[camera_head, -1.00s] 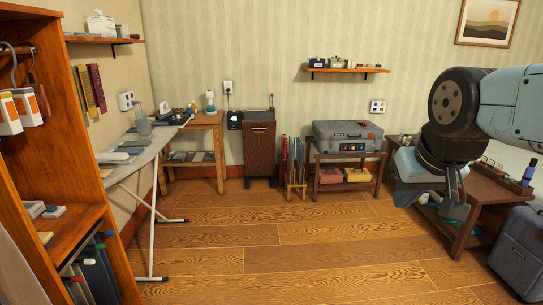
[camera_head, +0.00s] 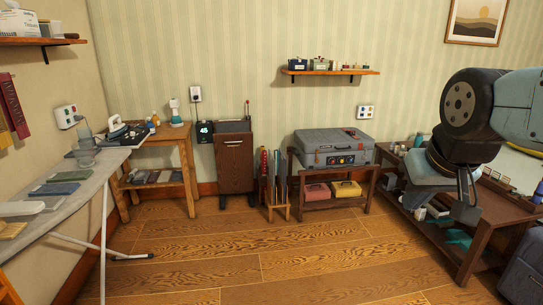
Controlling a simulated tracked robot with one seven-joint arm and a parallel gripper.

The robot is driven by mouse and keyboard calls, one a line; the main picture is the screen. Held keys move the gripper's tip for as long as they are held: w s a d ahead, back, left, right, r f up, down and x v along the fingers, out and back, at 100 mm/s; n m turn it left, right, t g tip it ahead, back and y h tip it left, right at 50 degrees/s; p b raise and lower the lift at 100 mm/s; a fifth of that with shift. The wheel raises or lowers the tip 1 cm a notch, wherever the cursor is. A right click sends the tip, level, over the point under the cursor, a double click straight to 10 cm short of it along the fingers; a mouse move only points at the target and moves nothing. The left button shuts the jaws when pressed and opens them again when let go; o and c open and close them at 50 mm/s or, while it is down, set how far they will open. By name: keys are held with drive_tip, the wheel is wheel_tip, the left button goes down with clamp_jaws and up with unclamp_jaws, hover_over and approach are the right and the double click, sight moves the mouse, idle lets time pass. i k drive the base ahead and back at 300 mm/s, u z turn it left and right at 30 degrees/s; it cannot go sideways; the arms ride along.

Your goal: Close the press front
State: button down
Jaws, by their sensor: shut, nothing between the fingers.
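A floor-standing press with a dark brown front panel (camera_head: 236,165) stands against the back wall, left of centre. A grey top piece (camera_head: 233,126) shows above the panel. The panel looks upright; I cannot tell from here whether it stands slightly open. My gripper (camera_head: 465,206) is at the right side of the picture, pointing down, shut and empty. It is far from the press, in front of the low table on the right.
A rack (camera_head: 276,187) stands just right of the press, then a low stand (camera_head: 331,203) with a grey case (camera_head: 334,150). A wooden table (camera_head: 166,145) and ironing board (camera_head: 72,203) are on the left. A dark wooden table (camera_head: 487,225) is on the right. The middle floor is clear.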

sight(233, 152)
drive_tip(key=u, duration=0.05)
drive_tip(key=i, duration=2.15)
drive_tip(key=u, duration=0.6)
drive_tip(key=i, duration=1.7)
drive_tip(key=u, duration=0.3)
